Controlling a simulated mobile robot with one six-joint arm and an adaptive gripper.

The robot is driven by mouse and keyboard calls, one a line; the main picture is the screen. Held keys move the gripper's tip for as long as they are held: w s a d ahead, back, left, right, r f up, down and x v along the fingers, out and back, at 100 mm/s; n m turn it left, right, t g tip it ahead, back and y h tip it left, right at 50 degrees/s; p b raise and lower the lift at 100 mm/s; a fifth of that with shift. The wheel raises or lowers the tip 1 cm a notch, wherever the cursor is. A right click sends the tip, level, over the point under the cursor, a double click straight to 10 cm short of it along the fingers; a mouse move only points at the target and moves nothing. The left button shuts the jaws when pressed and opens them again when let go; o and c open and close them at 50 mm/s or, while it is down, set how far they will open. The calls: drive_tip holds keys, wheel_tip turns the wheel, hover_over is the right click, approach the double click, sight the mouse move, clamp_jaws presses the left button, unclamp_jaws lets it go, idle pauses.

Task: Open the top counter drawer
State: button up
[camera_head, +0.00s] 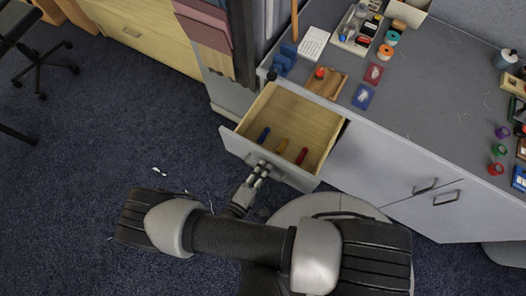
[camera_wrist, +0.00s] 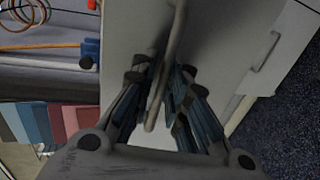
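The top counter drawer (camera_head: 300,107) stands pulled well out of the grey counter in the head view, its pale wooden inside showing. A blue, an orange and a red item lie in it. My gripper (camera_head: 260,172) is at the outer side of the drawer's front panel (camera_head: 240,146). In the wrist view, the drawer handle (camera_wrist: 178,35) runs between the two fingers of my gripper (camera_wrist: 163,82), which close in on it from both sides. The handle is mostly hidden by my gripper in the head view.
The counter top (camera_head: 430,95) holds a wooden tray (camera_head: 326,82), colored cards, spools and small jars. Closed cabinet doors with handles (camera_head: 447,198) are right of the drawer. A wheeled chair (camera_head: 45,65) stands at the far left. The carpet (camera_head: 110,130) left of the drawer is mostly clear.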

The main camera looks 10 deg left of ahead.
drive_tip(key=shift+s, duration=0.1)
idle(0.3)
drive_tip(key=v, duration=1.1)
drive_tip(key=shift+s+a, duration=0.15)
drive_tip(key=shift+s, duration=0.25)
drive_tip(key=shift+r, duration=0.15)
